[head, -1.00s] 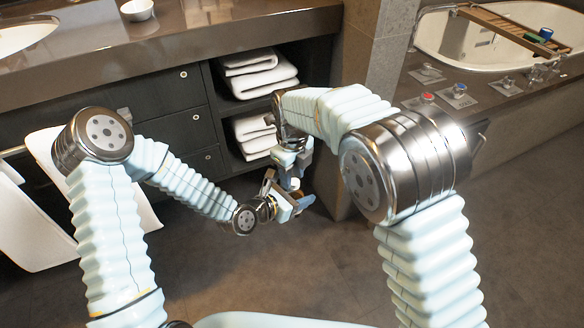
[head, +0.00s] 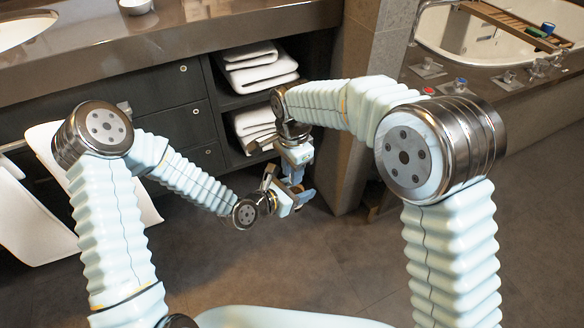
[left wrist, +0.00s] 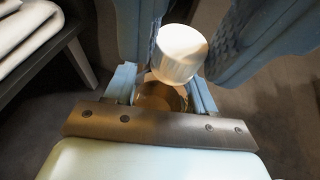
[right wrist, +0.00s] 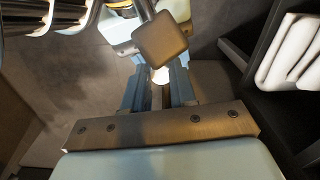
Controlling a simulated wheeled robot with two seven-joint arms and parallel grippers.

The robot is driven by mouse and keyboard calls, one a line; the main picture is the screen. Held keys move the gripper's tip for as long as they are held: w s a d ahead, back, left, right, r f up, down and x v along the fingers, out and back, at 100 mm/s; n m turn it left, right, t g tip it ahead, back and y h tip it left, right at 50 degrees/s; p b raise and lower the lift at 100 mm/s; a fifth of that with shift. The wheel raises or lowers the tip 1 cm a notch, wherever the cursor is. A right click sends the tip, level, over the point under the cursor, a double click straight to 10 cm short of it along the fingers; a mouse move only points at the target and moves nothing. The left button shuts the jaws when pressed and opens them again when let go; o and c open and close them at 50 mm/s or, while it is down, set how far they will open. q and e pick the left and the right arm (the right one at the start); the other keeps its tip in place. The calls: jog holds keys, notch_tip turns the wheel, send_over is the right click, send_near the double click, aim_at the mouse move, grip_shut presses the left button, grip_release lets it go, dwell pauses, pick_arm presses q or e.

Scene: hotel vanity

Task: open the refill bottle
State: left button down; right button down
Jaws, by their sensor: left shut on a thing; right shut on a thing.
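The refill bottle shows in the left wrist view as an amber body (left wrist: 152,101) with a white ribbed cap (left wrist: 181,50) above it. My left gripper (head: 290,203) is shut on the amber body, its pads on both sides. My right gripper (head: 299,172) is just above the left one. Its blue fingers flank the cap in the left wrist view, and it is shut on the cap. The cap looks tilted against the body; I cannot tell whether they still touch. In the right wrist view a bright white bit of cap (right wrist: 160,76) shows between the fingers. The bottle is mostly hidden in the head view.
Dark vanity drawers (head: 165,105) and open shelves with folded white towels (head: 258,68) stand behind the grippers. A stone pillar (head: 352,130) is close on their right. A bathtub (head: 480,40) lies at the back right. The floor (head: 270,265) in front is clear.

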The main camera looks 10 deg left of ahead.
pick_arm(q)
jog(key=shift+w, duration=0.1)
pick_arm(e)
jog(key=n, duration=0.6)
jog(key=shift+s+d+n, duration=0.15)
jog(key=shift+d+n, duration=0.1)
jog(key=shift+n, duration=0.05)
jog(key=n, duration=0.3)
jog(key=shift+d+n, duration=0.1)
jog(key=shift+n, duration=0.2)
jog(key=n, duration=0.6)
jog(key=shift+d, duration=0.2)
jog(key=n, duration=0.6)
jog(key=shift+w+d+n, duration=0.15)
jog(key=shift+w+n, duration=0.15)
jog(key=n, duration=0.3)
jog(key=shift+w, duration=0.1)
jog(key=n, duration=0.6)
jog(key=shift+w, duration=0.2)
jog(key=n, duration=0.6)
jog(key=shift+w+a+r+n, duration=0.15)
jog(key=shift+a+n, duration=0.1)
jog(key=shift+n, duration=0.15)
jog(key=shift+r, duration=0.15)
jog(key=shift+r, duration=0.9)
